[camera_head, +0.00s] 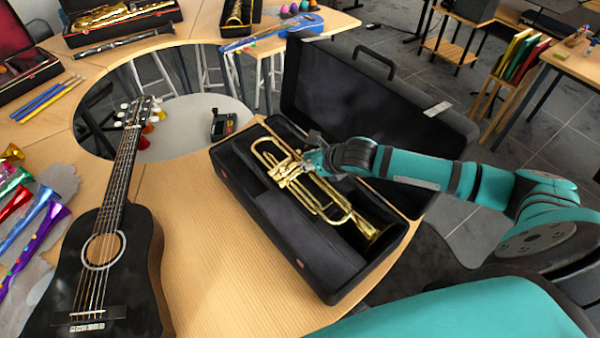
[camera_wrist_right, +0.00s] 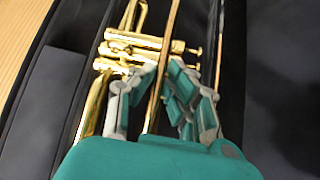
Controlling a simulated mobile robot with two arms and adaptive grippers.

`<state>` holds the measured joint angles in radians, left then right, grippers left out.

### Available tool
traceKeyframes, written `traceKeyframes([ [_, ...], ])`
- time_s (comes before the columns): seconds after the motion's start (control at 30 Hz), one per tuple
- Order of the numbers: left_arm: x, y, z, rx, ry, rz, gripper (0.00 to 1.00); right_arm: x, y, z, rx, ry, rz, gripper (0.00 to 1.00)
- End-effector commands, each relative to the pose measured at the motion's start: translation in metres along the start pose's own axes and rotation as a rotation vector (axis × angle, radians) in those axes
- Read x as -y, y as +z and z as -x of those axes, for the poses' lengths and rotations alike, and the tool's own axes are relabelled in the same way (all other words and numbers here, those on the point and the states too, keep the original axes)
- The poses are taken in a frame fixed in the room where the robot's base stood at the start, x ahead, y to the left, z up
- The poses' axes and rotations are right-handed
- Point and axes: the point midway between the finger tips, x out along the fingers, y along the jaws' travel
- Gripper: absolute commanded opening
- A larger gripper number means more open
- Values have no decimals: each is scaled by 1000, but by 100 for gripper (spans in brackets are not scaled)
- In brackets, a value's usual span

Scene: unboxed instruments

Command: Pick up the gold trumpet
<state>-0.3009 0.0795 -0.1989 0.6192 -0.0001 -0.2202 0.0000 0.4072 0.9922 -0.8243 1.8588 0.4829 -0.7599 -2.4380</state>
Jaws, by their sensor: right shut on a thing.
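The gold trumpet (camera_head: 325,201) lies in or just above the open black case (camera_head: 296,235) on the wooden table. Its bell points to the lower right in the head view. My right gripper (camera_head: 307,164) reaches in from the right and is shut on the trumpet near its valves. In the right wrist view, the fingers of my right gripper (camera_wrist_right: 160,88) close around a part of the gold trumpet (camera_wrist_right: 127,48). I cannot tell whether the trumpet is clear of the case lining. My left gripper is not in view.
The raised case lid (camera_head: 345,95) stands behind the trumpet. A black guitar (camera_head: 135,265) lies on the left, with coloured horns (camera_head: 35,225) beyond it. The curved wooden table (camera_head: 195,220) has bare room between guitar and case.

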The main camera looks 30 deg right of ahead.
Motion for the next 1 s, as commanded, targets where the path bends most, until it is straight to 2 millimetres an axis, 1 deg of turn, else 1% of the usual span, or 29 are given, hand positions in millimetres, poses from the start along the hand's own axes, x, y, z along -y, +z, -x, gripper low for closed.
traceKeyframes([
  [0.03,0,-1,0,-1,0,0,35,0,4,1,8,0,0,0],
  [0.17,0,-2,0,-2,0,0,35,0,5,2,8,0,1,0],
  [0.27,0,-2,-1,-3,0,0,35,1,10,6,11,0,2,0],
  [0.37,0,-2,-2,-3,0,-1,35,1,20,16,12,-1,3,0],
  [0.6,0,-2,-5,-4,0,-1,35,1,51,47,14,-1,2,0],
  [0.7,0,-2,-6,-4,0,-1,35,1,61,58,13,-1,2,0],
  [0.83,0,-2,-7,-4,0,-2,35,0,71,67,11,0,1,0],
  [1.0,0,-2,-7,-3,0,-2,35,1,74,72,8,-1,0,0],
])
